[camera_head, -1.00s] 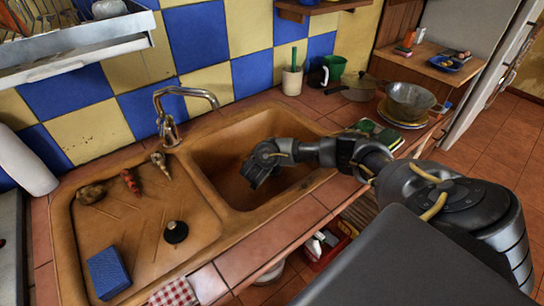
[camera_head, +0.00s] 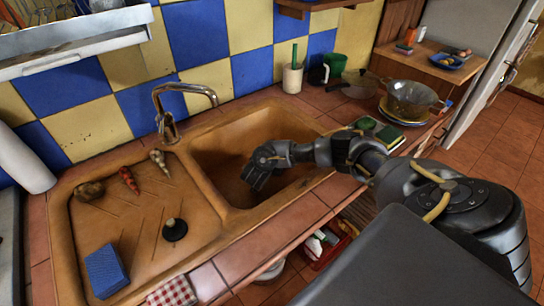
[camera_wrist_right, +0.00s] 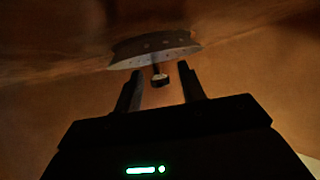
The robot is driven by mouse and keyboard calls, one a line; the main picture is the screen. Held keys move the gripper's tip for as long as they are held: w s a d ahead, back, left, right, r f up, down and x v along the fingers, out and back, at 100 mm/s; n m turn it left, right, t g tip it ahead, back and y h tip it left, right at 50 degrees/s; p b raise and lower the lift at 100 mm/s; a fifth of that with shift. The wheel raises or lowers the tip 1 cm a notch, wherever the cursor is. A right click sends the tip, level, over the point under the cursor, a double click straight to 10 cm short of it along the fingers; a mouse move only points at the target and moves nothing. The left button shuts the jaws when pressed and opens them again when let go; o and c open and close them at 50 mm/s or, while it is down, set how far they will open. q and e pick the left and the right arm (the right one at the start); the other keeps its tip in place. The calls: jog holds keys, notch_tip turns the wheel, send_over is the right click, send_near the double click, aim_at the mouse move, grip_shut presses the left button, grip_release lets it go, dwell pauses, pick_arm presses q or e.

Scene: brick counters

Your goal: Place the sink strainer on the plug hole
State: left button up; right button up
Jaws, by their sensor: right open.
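The sink strainer (camera_wrist_right: 152,50) shows in the right wrist view as a pale perforated disc with a small dark knob (camera_wrist_right: 160,80) facing my gripper. It lies against the brown sink surface. My right gripper (camera_wrist_right: 161,72) is open, its two fingers on either side of the knob with gaps between. In the head view my right gripper (camera_head: 256,184) reaches down into the brown sink basin (camera_head: 215,165) and hides the strainer. The plug hole is not visible, so I cannot tell whether the strainer sits over it. My left gripper is not in view.
The tap (camera_head: 168,120) stands behind the sink. The drainboard (camera_head: 140,225) holds a black plug (camera_head: 175,229), a blue sponge (camera_head: 106,271) and several small vegetables. A colander (camera_head: 410,98) and green sponges (camera_head: 378,130) are at right. The basin walls surround my gripper.

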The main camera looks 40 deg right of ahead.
jog(key=shift+a+r, duration=0.1)
jog(key=shift+r, duration=0.1)
jog(key=p+v, duration=0.3)
jog(key=v, duration=0.3)
jog(key=shift+s+a, duration=0.1)
jog(key=shift+s, duration=0.15)
jog(key=v, duration=0.4)
jog(key=shift+a, duration=0.1)
jog(key=shift+s+a+r, duration=0.15)
jog(key=shift+a, duration=0.1)
jog(key=shift+s+a+r, duration=0.15)
jog(key=shift+a, duration=0.05)
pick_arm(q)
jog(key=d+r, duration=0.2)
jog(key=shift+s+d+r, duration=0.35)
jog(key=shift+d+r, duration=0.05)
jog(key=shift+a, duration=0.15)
